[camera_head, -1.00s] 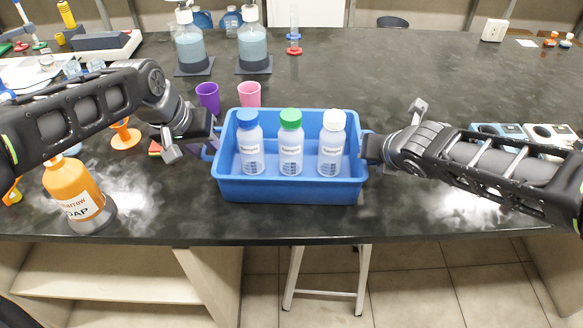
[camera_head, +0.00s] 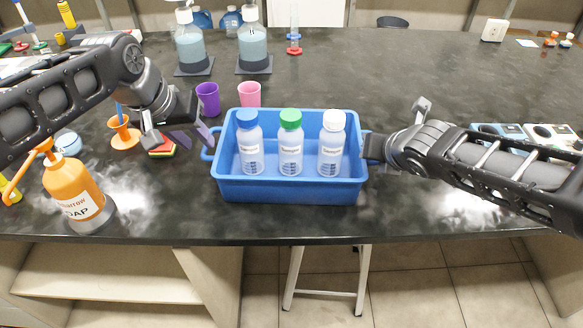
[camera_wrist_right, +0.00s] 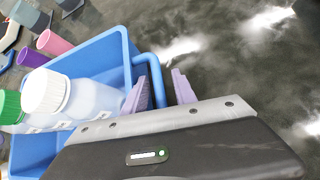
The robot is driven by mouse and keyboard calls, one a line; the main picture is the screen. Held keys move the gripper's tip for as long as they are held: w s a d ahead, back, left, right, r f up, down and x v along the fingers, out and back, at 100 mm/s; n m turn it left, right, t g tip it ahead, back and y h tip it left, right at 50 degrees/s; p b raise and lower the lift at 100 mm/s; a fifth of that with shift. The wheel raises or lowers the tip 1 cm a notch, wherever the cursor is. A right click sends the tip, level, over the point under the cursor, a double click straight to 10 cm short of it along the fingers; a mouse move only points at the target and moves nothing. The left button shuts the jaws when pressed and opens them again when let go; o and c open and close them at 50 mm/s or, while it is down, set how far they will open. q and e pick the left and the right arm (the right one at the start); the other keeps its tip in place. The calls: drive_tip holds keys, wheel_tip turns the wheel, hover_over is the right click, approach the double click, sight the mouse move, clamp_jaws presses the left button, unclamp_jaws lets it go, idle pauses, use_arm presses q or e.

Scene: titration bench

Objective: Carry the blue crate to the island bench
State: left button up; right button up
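The blue crate (camera_head: 292,190) sits on the dark bench near its front edge and holds three bottles with blue, green and white caps. Its left handle (camera_head: 207,152) is free. My left gripper (camera_head: 197,141) is open and empty, just left of and above that handle. My right gripper (camera_head: 372,147) is at the crate's right handle. In the right wrist view, its purple fingers (camera_wrist_right: 161,92) are apart, with the handle (camera_wrist_right: 151,72) between them and a gap on the outer side. The island bench cannot be made out for certain.
An orange soap bottle (camera_head: 74,195) stands at the left front. An orange funnel (camera_head: 124,132) and small coloured pads (camera_head: 161,148) lie near my left gripper. Purple (camera_head: 208,98) and pink (camera_head: 249,94) cups stand behind the crate. The bench's right middle is fairly clear.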

drive_tip(key=v, duration=1.1)
drive_tip(key=shift+f, duration=0.1)
